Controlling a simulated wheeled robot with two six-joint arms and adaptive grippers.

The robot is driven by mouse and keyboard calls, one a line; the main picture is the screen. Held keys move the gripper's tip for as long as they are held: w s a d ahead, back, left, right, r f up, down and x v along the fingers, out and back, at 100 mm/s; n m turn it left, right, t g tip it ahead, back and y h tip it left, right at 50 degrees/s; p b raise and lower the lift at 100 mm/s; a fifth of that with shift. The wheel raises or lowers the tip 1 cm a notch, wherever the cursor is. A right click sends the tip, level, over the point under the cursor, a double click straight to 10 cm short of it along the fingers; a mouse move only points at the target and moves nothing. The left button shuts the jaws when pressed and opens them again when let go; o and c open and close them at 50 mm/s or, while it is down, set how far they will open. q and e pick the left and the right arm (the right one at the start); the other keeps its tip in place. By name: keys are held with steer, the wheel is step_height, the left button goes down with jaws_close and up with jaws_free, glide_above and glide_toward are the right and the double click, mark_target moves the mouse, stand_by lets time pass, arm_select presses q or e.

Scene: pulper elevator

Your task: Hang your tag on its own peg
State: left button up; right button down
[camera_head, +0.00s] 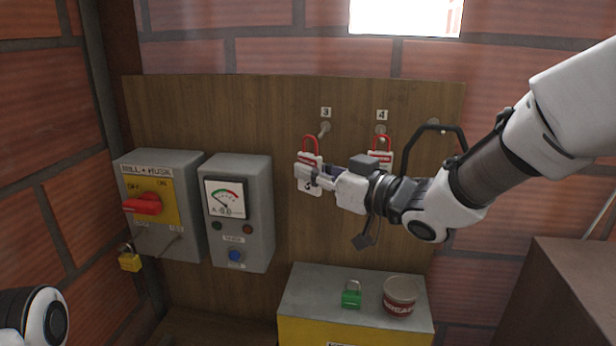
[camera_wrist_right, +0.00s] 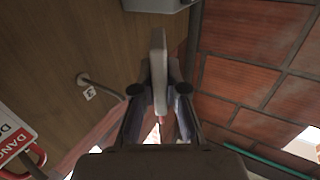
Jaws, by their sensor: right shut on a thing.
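My right gripper (camera_head: 316,178) is shut on a white tag (camera_head: 305,160) with a red loop on top. The tag hangs upright in front of the board, its loop just below and left of the peg under label 3 (camera_head: 325,129). That peg looks bare. In the right wrist view the held tag (camera_wrist_right: 158,75) is edge-on between the fingers, and a peg (camera_wrist_right: 85,79) stands apart to its left. A similar tag (camera_head: 384,156) hangs at the peg under label 4 (camera_head: 381,130), partly hidden by my gripper. My left gripper is out of view.
A switch box with a red handle (camera_head: 145,205) and a meter box (camera_head: 240,210) are on the board at left. A yellow padlock (camera_head: 130,262) hangs below. A green padlock (camera_head: 351,298) and a tin (camera_head: 400,296) stand on a grey-topped box (camera_head: 310,285).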

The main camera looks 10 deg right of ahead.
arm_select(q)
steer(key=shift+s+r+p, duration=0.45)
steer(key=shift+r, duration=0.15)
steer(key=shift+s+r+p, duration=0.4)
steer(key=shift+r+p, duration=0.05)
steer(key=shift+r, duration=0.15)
arm_select(e)
steer(key=w+d, duration=0.3)
steer(key=w, duration=0.3)
steer(key=shift+d+f, duration=0.35)
steer(key=shift+f, duration=0.05)
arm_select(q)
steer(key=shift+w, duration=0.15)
arm_select(e)
steer(key=shift+w+f, duration=0.15)
